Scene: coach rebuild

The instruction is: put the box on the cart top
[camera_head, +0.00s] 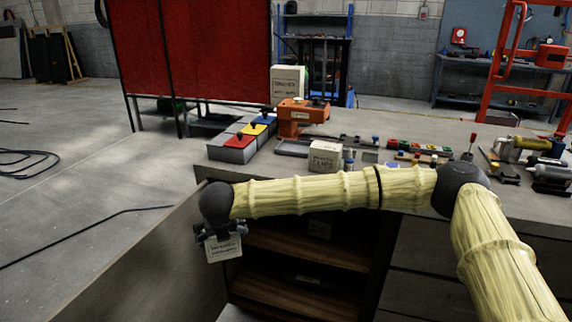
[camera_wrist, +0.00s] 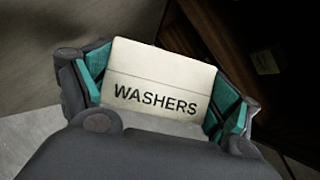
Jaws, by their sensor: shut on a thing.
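My gripper (camera_head: 221,232) is shut on a small cream box (camera_head: 223,248) at the lower left of the head view. In the wrist view the box (camera_wrist: 155,80) reads "WASHERS" and sits between the teal-lined fingers of my gripper (camera_wrist: 158,92). The box hangs below my wrist, in front of the open shelving under the workbench and apart from the bench top. I cannot make out a cart top for certain in either view.
The workbench (camera_head: 225,168) carries another cream box (camera_head: 325,156), an orange tool (camera_head: 300,115), bins with red, yellow and blue tops (camera_head: 240,141), and several small tools. A red screen (camera_head: 205,50) stands behind. The floor (camera_head: 80,190) at left is mostly clear, with black cables.

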